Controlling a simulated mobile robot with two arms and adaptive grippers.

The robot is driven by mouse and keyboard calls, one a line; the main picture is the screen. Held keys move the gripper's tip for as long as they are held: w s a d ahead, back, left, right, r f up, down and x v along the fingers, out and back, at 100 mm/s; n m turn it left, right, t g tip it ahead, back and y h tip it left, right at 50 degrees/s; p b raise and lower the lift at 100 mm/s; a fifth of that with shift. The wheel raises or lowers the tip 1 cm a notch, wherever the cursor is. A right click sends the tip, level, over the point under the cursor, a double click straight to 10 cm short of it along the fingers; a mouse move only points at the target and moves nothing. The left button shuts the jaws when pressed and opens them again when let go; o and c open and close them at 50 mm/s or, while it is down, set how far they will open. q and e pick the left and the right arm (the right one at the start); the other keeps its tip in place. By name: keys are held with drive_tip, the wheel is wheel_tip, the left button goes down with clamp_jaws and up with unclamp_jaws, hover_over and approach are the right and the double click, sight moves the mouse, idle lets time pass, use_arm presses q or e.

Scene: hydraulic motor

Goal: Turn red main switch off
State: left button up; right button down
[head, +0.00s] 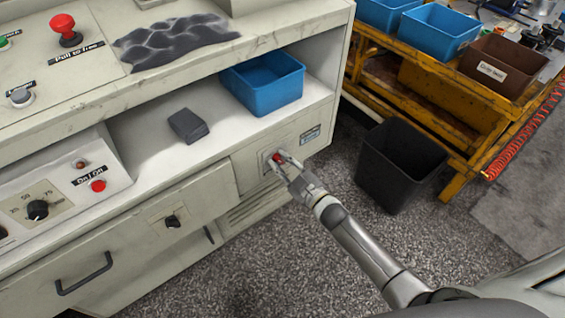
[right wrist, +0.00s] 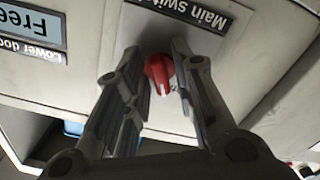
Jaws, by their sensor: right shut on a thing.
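The red main switch (head: 276,157) is a small round knob on the front of the beige cabinet, below the right end of its shelf. In the right wrist view the red knob (right wrist: 159,72) sits below a "Main switch" label (right wrist: 190,12) that appears upside down; a small pale mark shows at the knob's lower edge. My right gripper (head: 284,164) reaches the knob from the lower right. Its two fingers lie on either side of the knob and are shut on it. My left gripper is in neither view.
A blue bin (head: 262,88) and a dark block (head: 188,125) sit on the cabinet shelf. A red On/Off button (head: 98,185) and a black knob (head: 173,221) are further left. A black bin (head: 392,170) stands on the floor beside a yellow cart (head: 440,105).

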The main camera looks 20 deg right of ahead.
drive_tip(key=shift+n, duration=1.2)
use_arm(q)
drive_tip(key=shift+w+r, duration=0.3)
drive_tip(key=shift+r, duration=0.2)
use_arm(e)
drive_tip(key=shift+n, duration=0.4)
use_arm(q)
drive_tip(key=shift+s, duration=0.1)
use_arm(e)
drive_tip(key=c, duration=1.5)
unclamp_jaws()
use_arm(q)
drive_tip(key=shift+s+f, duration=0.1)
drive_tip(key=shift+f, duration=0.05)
use_arm(e)
drive_tip(key=shift+s, duration=0.15)
drive_tip(key=v, duration=1.1)
drive_tip(key=shift+s+d, duration=0.15)
drive_tip(key=shift+s, duration=0.2)
